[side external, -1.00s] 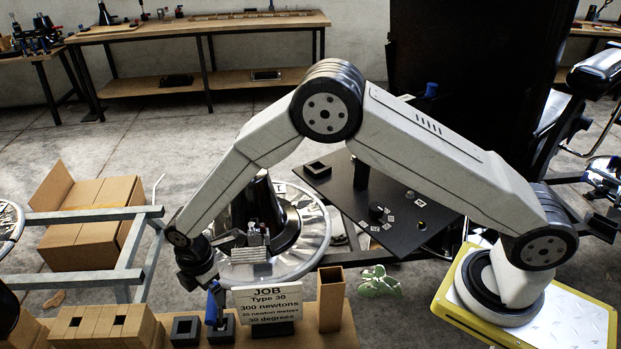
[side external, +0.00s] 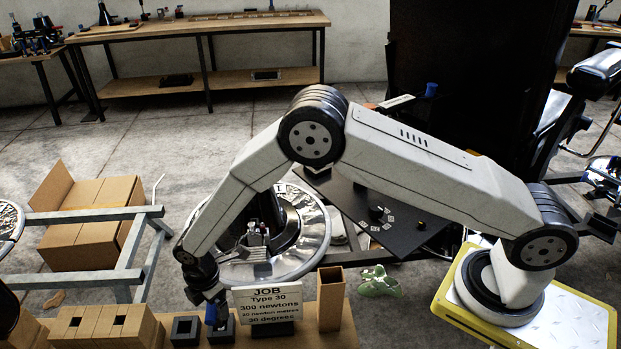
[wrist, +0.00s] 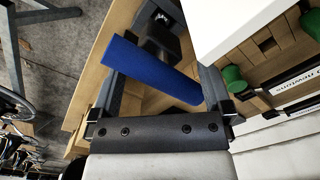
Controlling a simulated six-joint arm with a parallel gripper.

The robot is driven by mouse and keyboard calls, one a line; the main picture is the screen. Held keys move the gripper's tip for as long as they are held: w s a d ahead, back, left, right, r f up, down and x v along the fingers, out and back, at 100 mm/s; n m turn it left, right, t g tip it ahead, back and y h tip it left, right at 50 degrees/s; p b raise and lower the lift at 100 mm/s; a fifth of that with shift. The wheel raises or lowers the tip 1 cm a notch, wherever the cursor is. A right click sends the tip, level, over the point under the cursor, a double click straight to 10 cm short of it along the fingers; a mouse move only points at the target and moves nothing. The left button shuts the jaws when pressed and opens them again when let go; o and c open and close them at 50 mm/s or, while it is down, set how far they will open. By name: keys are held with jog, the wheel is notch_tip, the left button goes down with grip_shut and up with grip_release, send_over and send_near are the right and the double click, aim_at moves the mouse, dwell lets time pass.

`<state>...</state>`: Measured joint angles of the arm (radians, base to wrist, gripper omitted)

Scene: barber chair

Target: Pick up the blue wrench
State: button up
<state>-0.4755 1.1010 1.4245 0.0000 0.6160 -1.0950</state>
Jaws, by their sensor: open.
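The blue wrench (side external: 210,314) shows in the side view as a short stretch of blue just below my gripper (side external: 213,299). It stands at a black square holder (side external: 223,332) on the wooden bench. In the wrist view the blue wrench (wrist: 150,68) appears as a thick blue cylinder lying slantwise between the two fingers of my gripper (wrist: 162,74). The fingers are open, one on each side of it. I cannot tell whether either finger touches it. Its lower end is hidden.
A job sign (side external: 268,305) stands close to the right of the wrench, with an open wooden box (side external: 331,299) beyond it. Another black square holder (side external: 186,331) and wooden blocks (side external: 105,324) are to the left. Green-ended items (wrist: 233,77) show at right in the wrist view.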

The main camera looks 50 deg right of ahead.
jog(key=shift+f, duration=1.45)
grip_shut()
